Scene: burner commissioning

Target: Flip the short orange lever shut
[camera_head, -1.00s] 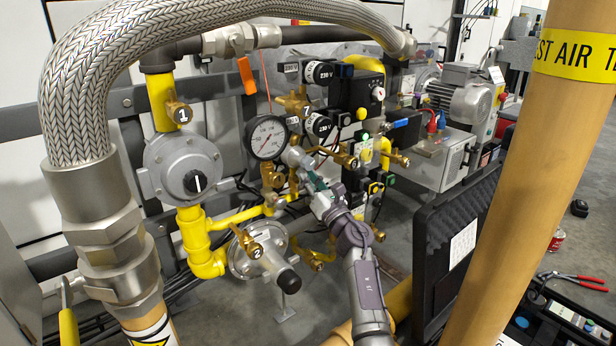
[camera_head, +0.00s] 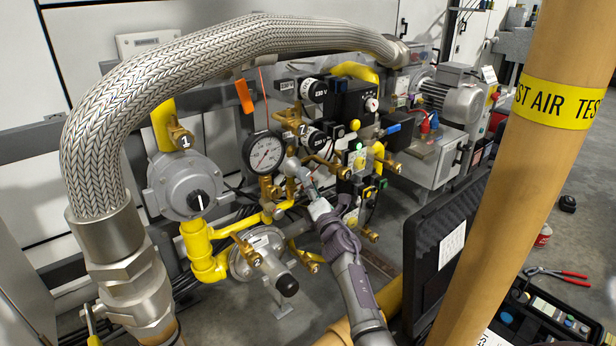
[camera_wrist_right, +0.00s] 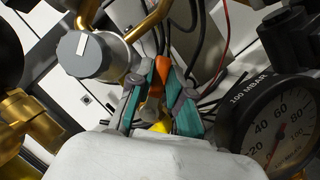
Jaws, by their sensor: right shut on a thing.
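In the right wrist view the short orange lever (camera_wrist_right: 159,70) shows as a small orange piece between the teal finger pads. My right gripper (camera_wrist_right: 158,90) is closed on it. In the head view my right gripper (camera_head: 309,186) reaches in among the brass fittings, right of and below the pressure gauge. There the lever is too small and covered to make out. How far the lever is turned cannot be told. My left gripper is not in view.
The pressure gauge (camera_head: 264,153) is close to my right gripper and also fills the lower right of the wrist view (camera_wrist_right: 275,135). A grey knob (camera_wrist_right: 88,53) sits beside the fingers. A braided hose (camera_head: 190,70) arches in front. A thick tan pipe (camera_head: 520,170) stands at right.

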